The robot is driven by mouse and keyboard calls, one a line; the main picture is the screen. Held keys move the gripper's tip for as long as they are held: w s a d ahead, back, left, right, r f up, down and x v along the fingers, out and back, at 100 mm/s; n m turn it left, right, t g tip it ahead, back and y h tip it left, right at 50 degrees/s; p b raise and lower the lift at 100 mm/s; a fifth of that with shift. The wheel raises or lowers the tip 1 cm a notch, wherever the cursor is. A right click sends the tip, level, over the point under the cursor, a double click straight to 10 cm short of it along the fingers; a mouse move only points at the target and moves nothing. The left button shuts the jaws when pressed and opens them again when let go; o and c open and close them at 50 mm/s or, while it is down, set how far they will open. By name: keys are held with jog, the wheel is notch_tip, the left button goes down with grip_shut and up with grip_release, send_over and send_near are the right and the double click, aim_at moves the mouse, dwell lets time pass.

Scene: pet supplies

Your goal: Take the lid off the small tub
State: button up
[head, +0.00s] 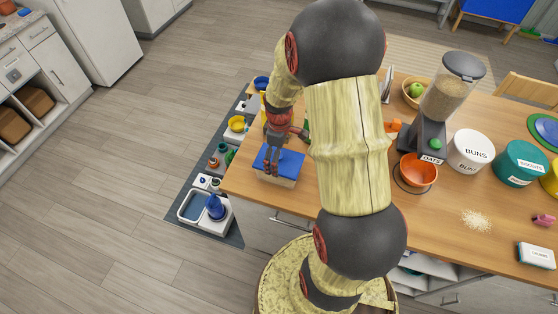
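A small box-like tub (275,180) with a light body and a flat blue lid (290,162) stands near the left end of the wooden table. The lid appears to lie on the tub. My gripper (271,172) points down over the left part of the lid, its fingertips at or just above it. The fingers look close together, but the gap between them and any contact with the lid are too small to make out. My arm crosses the middle of the view and hides part of the table behind it.
An orange bowl (418,170), a food dispenser (448,100), a white tub marked BUNS (470,150) and a teal tub (520,162) stand to the right. Spilled grains (477,219) lie nearer the front. A dark mat (228,232) with bowls and bottles lies left of the table.

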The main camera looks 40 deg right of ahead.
jog(key=shift+c, duration=1.2)
jog(key=shift+s+a, duration=0.1)
jog(key=shift+s, duration=0.1)
jog(key=c, duration=1.3)
jog(key=shift+f, duration=0.1)
